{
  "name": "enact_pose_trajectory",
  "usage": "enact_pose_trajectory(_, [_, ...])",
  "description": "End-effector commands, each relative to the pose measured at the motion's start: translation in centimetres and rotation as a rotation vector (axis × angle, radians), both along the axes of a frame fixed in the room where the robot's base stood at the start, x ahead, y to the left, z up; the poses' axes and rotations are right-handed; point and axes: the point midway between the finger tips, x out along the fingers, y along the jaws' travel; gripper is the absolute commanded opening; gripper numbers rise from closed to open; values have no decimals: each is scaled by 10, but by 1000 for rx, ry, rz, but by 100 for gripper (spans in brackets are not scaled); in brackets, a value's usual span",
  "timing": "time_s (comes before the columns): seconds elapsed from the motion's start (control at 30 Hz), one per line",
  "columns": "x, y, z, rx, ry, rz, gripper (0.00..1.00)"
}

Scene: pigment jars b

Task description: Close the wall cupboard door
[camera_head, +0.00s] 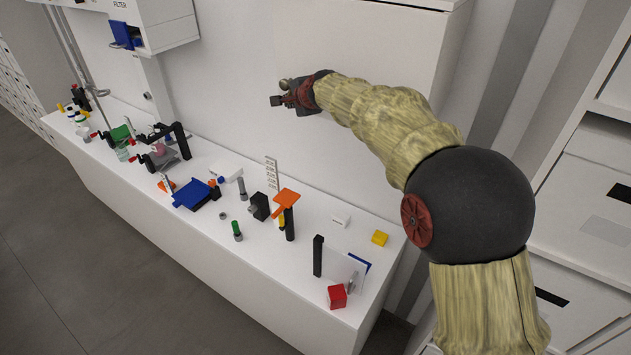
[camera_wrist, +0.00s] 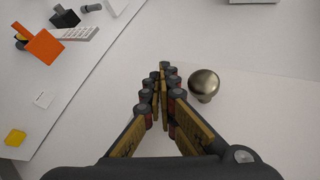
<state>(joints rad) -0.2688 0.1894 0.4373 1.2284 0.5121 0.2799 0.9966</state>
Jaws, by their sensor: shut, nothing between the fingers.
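The wall cupboard (camera_head: 400,45) is a plain white box at the top of the head view, and my arm reaches across in front of it. A white panel that looks like its door (camera_wrist: 265,115) fills the lower right of the wrist view. A round metallic knob (camera_wrist: 204,85) sits on that panel. My gripper (camera_head: 279,100) is shut and empty. In the wrist view its fingertips (camera_wrist: 164,70) are just left of the knob, around it on neither side. I cannot tell whether they touch the panel or how far the door stands open.
A filter box (camera_head: 165,30) hangs upper left. White drawers (camera_head: 597,185) stand at right.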

Motion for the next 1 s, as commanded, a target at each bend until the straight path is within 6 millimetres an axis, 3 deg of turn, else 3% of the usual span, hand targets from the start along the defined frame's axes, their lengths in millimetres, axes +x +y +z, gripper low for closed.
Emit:
enact_pose_trajectory(0.5, [-74, -30, 48, -2, -5, -1, 0])
enact_pose_trajectory(0.7, [-92, -36, 57, -2, -3, 1, 0])
enact_pose_trajectory(0.93, [-101, -35, 53, -100, -16, 75, 0])
enact_pose_trajectory(1.0, [-114, -36, 26, -205, 10, 155, 0])
